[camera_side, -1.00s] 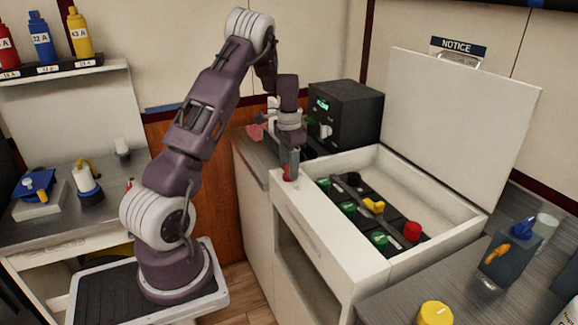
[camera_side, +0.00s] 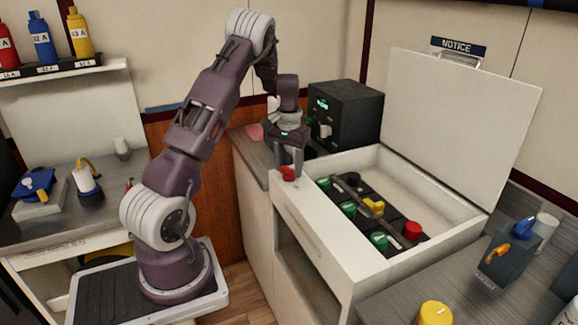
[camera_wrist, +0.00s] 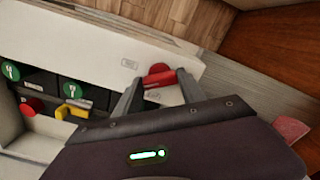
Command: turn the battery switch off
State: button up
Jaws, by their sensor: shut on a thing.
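A red rotary switch (camera_side: 288,174) sits on the white front rim of the breaker box, at its near left corner. In the wrist view the red switch (camera_wrist: 160,78) shows a round base and a bar handle between the two fingers. My gripper (camera_side: 288,166) points down over the switch and is shut on its handle. In the wrist view my gripper (camera_wrist: 157,84) has one finger at each end of the red handle. A small label beside the switch is too small to read, so I cannot confirm it names the battery.
The open breaker box (camera_side: 335,250) holds green knobs (camera_side: 348,209), a yellow handle (camera_side: 373,206) and a red knob (camera_side: 412,231). Its raised lid (camera_side: 460,130) stands behind. A black unit (camera_side: 345,112) with a green display stands behind my gripper.

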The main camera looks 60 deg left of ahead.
aim_at(289, 168)
jog(key=n, duration=1.1)
jog(key=shift+n, duration=0.3)
dwell(0.3)
jog(key=o, duration=1.4)
jog(key=shift+c, duration=0.2)
notch_tip(289, 168, up, 7)
jog(key=shift+r, duration=0.15)
